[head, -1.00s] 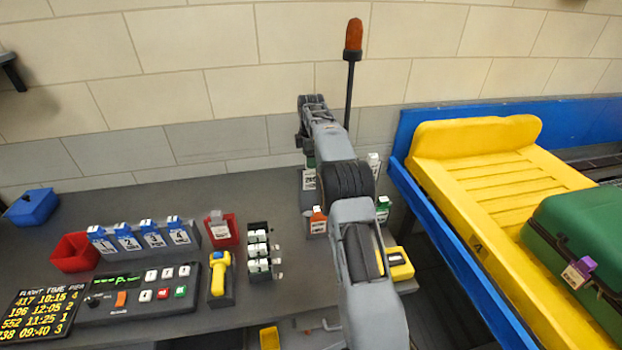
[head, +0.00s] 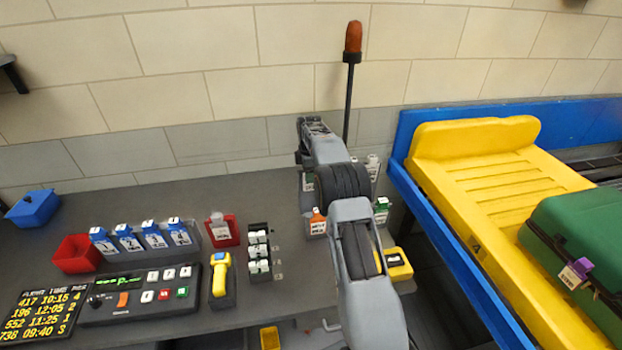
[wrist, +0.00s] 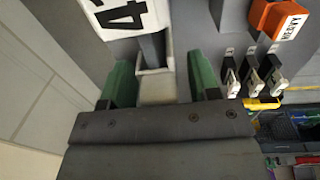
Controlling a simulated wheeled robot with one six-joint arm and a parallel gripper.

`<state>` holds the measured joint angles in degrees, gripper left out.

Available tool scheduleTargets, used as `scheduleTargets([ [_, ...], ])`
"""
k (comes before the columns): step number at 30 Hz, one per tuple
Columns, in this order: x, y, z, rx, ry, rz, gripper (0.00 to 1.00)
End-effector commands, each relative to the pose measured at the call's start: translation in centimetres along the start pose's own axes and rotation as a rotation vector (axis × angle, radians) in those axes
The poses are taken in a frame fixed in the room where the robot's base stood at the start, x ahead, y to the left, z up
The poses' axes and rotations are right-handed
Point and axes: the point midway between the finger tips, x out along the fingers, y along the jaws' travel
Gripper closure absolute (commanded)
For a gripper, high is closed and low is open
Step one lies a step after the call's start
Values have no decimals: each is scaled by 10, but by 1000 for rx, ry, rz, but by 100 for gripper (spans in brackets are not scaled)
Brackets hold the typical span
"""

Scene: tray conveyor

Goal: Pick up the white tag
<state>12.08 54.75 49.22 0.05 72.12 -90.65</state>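My gripper (wrist: 158,68) shows in the wrist view with its two green fingers spread apart. A plain off-white piece, which looks like the white tag (wrist: 157,88), lies between the fingers at a grey holder. A gap shows on its right side; I cannot tell whether the left finger touches it. In the head view my arm reaches over the back right of the counter, and its own links hide the fingertips. A whitish tag (head: 372,163) stands in the rack just right of my arm there.
An orange tag (head: 318,222) and a green tag (head: 381,210) stand close by my arm. A white numbered card (wrist: 122,14) is near the fingers. Blue tags (head: 152,234) and a red holder (head: 222,231) stand left. The yellow tray (head: 475,140) carries a green suitcase (head: 580,232).

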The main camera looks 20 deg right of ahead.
Motion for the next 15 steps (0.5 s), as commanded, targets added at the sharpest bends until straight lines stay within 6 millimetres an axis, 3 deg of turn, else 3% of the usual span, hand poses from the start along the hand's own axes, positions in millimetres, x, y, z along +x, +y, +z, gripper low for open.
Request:
scheduleTargets([
  [15, 0, 0, 0, 0, 0, 0, 91],
])
